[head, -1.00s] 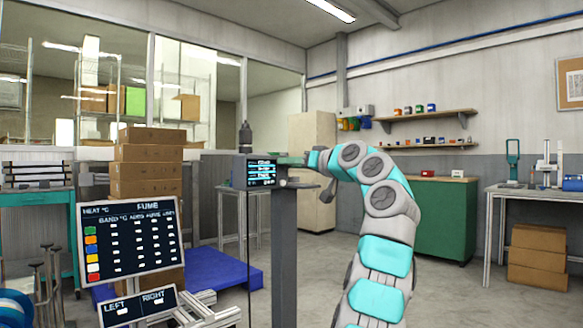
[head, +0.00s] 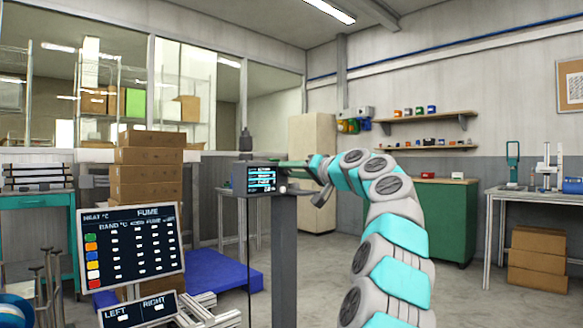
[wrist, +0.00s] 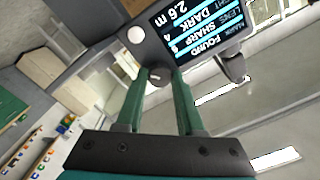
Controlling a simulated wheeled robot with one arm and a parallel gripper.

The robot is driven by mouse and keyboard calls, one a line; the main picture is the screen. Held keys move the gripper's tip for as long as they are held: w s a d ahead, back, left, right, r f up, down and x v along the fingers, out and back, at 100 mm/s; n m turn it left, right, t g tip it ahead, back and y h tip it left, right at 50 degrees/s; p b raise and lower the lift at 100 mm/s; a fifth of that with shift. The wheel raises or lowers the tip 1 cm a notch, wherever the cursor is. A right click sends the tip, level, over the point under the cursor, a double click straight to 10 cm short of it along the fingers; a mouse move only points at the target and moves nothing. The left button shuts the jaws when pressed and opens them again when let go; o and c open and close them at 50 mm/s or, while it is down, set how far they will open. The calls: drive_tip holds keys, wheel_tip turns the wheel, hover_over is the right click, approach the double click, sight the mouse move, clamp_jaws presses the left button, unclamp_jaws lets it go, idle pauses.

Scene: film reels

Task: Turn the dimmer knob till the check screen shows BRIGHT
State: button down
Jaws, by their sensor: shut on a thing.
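The check screen (head: 262,179) is a small dark panel with blue lines on top of a grey post in the head view. In the wrist view the screen (wrist: 200,27) appears turned over, and its lines include SHARP, DARK and 2.6 m. The dimmer knob (wrist: 158,76) is a small dark grey round knob on the panel edge beside the screen. My gripper (wrist: 160,78) has its green fingers shut on the knob, one on each side. In the head view my gripper (head: 291,164) reaches the panel from the right, and the knob is not clear there.
A white round button (wrist: 136,35) sits on the panel near the knob. A black settings board (head: 130,245) stands at the front left. Stacked boxes (head: 148,180) and a blue pallet (head: 220,270) are behind. A green cabinet (head: 445,220) stands at right; open floor lies before it.

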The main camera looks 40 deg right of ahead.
drive_tip(key=shift+d+r+m+p, duration=0.1)
drive_tip(key=shift+m+p, duration=3)
drive_tip(key=shift+p, duration=0.25)
drive_tip(key=c, duration=0.5)
unclamp_jaws()
drive_tip(key=shift+s+d+b, duration=0.15)
drive_tip(key=shift+s+b, duration=0.15)
drive_tip(key=shift+s, duration=1.65)
drive_tip(key=shift+s+d+b, duration=0.15)
drive_tip(key=shift+s+b, duration=0.1)
drive_tip(key=shift+s, duration=1.7)
